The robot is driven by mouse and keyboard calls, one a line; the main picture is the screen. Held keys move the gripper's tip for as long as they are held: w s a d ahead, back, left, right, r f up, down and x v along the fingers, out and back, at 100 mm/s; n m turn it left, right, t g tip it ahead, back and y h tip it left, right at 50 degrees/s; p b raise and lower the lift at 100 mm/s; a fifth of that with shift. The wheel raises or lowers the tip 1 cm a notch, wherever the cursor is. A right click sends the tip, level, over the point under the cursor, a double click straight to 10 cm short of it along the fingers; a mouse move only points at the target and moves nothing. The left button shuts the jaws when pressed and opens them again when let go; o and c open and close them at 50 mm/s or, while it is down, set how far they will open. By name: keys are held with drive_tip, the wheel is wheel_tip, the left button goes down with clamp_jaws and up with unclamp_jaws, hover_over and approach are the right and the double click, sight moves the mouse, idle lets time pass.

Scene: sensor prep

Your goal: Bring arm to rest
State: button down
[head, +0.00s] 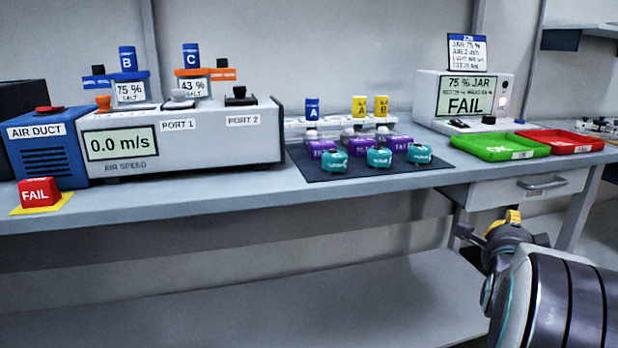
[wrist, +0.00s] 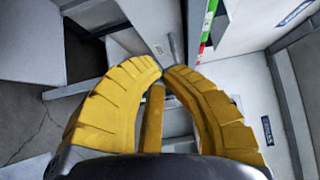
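My gripper (wrist: 162,69) shows in the wrist view with its two yellow fingers bowed and their tips together. A narrow yellow bar stands between the fingers; it looks like part of the gripper, and I see no object held. In the head view my gripper (head: 508,220) is at the lower right, in front of the bench drawer and below the bench top. My arm is folded in the lower right corner and hides part of the gripper. The gripper touches nothing that I can see.
The bench top (head: 240,193) runs across the view. On it stand a grey air speed box (head: 190,155), a dark mat (head: 310,172) with purple and teal pieces, a green tray (head: 490,153), a red tray (head: 560,146) and a FAIL display box (head: 435,112). The lower shelf (head: 300,300) is bare.

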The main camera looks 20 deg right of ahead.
drive_tip(key=a+r+n+g+y+p, duration=0.1)
drive_tip(key=a+r+n+y+p, duration=0.5)
drive_tip(key=a+p, duration=0.6)
drive_tip(key=a+r+n+g+y+p, duration=0.1)
drive_tip(key=a+r+n+y+p, duration=0.2)
drive_tip(key=a+r+n+p, duration=0.7)
drive_tip(key=s+a+r+n+g+y+p, duration=0.2)
drive_tip(key=s+a+r+n+p, duration=0.3)
drive_tip(key=s+a+p, duration=0.3)
drive_tip(key=s+a+r+n+g+y+p, duration=0.2)
drive_tip(key=s+a+r+n+g+p, duration=0.2)
drive_tip(key=s+p, duration=0.5)
drive_tip(key=a+r+n+p, duration=0.1)
drive_tip(key=a+n+p, duration=0.1)
drive_tip(key=a+p, duration=0.1)
drive_tip(key=shift+a+g, duration=0.3)
drive_tip(key=shift+a, duration=0.05)
